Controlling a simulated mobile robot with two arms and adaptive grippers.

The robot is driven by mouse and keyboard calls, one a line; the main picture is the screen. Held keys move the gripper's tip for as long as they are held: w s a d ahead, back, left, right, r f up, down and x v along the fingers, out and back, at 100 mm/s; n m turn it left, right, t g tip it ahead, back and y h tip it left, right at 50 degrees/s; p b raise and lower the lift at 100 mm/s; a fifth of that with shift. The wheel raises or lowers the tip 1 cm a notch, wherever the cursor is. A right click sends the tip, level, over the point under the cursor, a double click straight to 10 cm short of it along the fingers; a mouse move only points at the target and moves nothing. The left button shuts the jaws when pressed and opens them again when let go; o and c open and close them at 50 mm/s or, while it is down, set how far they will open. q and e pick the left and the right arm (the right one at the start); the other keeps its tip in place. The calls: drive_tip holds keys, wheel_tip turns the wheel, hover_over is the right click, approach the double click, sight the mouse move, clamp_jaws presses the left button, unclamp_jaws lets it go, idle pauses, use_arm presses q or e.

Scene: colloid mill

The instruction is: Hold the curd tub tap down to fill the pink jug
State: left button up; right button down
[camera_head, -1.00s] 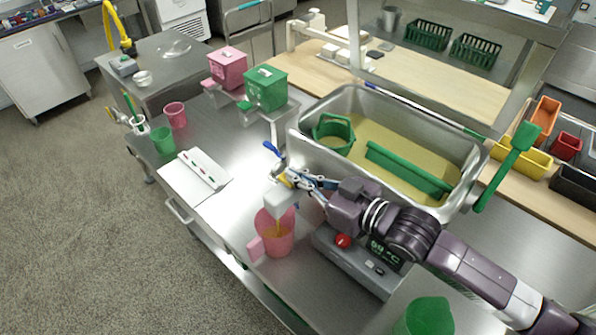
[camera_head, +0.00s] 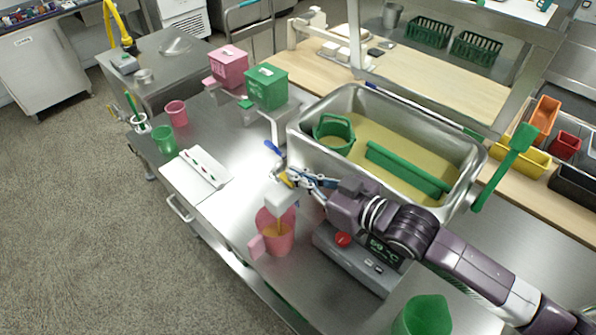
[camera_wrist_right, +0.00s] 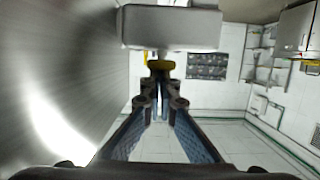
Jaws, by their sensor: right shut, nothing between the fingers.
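The pink jug (camera_head: 275,238) stands upright on the steel bench, below the white spout block (camera_head: 281,196) of the tap. A yellowish stream falls from the block into the jug. The tap's blue lever (camera_head: 273,148) sticks up at the front of the curd tub (camera_head: 303,147), a steel basin holding yellow liquid. My right gripper (camera_head: 289,181) is shut and empty, its tips at the yellow part of the tap beside the block. My left gripper is out of view.
A control box (camera_head: 355,262) with a red button and a temperature display sits under my right arm. A green jug (camera_head: 424,316) stands at the front edge. A white board (camera_head: 196,174), pink and green cups, and two lidded bins are to the left.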

drive_tip(key=s+d+r+p, duration=0.6)
drive_tip(key=s+d, duration=0.1)
drive_tip(key=shift+r, duration=0.15)
idle(0.4)
drive_tip(key=shift+a, duration=0.1)
